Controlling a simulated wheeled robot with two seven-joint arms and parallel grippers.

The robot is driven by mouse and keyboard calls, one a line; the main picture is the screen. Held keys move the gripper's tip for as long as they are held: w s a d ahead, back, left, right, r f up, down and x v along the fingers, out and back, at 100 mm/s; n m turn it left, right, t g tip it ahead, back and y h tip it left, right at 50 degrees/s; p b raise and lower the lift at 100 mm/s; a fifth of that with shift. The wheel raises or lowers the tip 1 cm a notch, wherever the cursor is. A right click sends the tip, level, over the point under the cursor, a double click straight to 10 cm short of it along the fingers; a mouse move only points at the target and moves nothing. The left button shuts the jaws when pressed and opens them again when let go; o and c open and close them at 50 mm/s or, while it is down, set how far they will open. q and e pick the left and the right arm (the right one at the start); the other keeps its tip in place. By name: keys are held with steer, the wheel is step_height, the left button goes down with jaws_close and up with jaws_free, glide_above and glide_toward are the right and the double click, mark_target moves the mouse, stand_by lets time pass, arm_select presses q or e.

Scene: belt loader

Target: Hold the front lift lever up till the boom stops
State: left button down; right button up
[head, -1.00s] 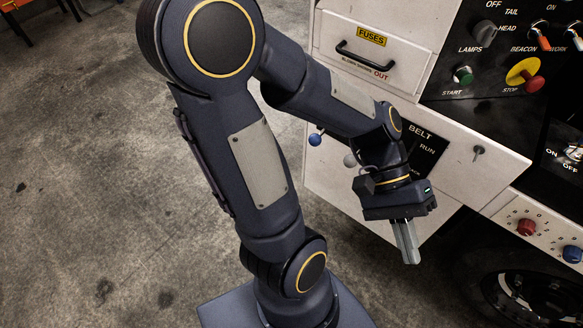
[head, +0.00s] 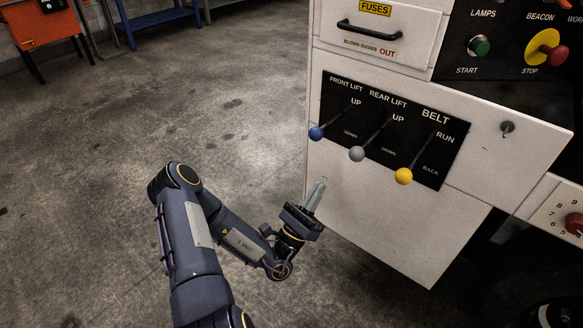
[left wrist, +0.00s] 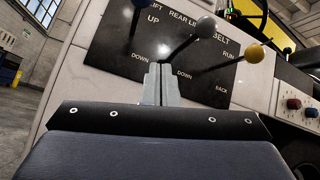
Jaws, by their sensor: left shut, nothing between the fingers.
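The front lift lever has a blue knob (head: 316,133) and is the leftmost of three levers on a black panel (head: 341,92). The rear lift lever has a grey knob (head: 357,153) and the belt lever has a yellow knob (head: 403,176). My left gripper (head: 315,194) is shut and empty, pointing up, below the blue and grey knobs in the head view and apart from them. In the left wrist view its closed fingers (left wrist: 160,84) point at the panel, with the blue knob (left wrist: 141,2) cut by the top edge. My right gripper is not in view.
A drawer (head: 382,32) marked FUSES is above the panel. A green start button (head: 479,46) and a red-and-yellow stop button (head: 548,46) are at the upper right. A small keyed knob (head: 507,127) sits right of the panel. Open concrete floor lies to the left.

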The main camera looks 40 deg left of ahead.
arm_select(q)
steer(key=y, duration=0.1)
steer(key=a+f+n+y, duration=0.2)
steer(key=shift+s+y, duration=0.25)
steer(key=shift+y, duration=0.15)
steer(key=b, duration=0.3)
glide_toward(328, 125)
steer(key=shift+x, duration=1.55)
steer(key=shift+w+d, duration=0.1)
